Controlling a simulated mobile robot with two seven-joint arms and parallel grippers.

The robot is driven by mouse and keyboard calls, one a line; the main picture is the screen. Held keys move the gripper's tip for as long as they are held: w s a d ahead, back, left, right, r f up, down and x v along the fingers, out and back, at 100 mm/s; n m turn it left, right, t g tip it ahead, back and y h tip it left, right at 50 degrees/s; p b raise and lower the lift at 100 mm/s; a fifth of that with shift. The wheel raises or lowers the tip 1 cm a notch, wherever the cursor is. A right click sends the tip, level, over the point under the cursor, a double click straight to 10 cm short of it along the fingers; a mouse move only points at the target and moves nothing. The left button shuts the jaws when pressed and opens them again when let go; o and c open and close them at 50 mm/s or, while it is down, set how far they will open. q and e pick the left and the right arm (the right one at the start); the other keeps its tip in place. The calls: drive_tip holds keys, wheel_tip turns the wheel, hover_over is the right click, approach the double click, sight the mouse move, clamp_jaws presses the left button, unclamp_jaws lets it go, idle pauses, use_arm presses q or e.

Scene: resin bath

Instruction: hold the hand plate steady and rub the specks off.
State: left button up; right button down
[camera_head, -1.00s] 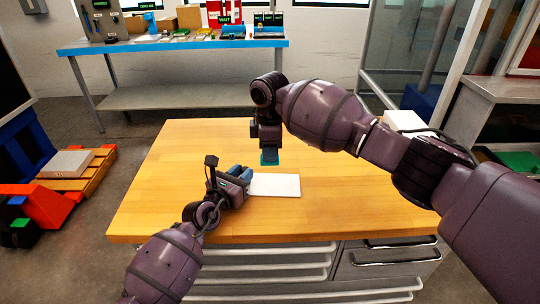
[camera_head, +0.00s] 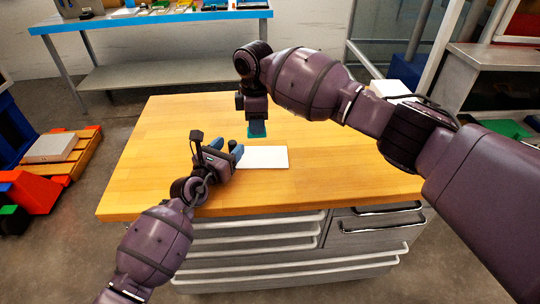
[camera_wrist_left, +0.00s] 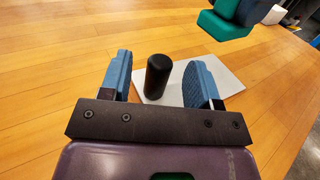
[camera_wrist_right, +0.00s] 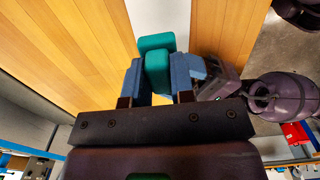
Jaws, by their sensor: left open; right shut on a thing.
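The hand plate (camera_head: 266,157) is a flat white plate lying on the wooden bench. It also shows in the left wrist view (camera_wrist_left: 226,73), with an upright black handle (camera_wrist_left: 158,76) at its near end. My left gripper (camera_head: 227,147) is open at the plate's left end. Its blue fingers stand on either side of the handle, apart from it. My right gripper (camera_head: 257,126) is shut on a teal pad (camera_head: 257,135), held above the far side of the plate. The pad also shows in the right wrist view (camera_wrist_right: 155,62). I cannot make out specks on the plate.
The wooden bench top (camera_head: 330,180) is otherwise clear around the plate, with drawers below its front edge. A blue-edged table (camera_head: 150,20) with various items stands behind. A white box (camera_head: 391,89) is at the bench's back right.

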use_arm(q)
drive_tip(key=v, duration=1.1)
drive_tip(key=shift+s+a, duration=0.25)
drive_tip(key=shift+s, duration=0.1)
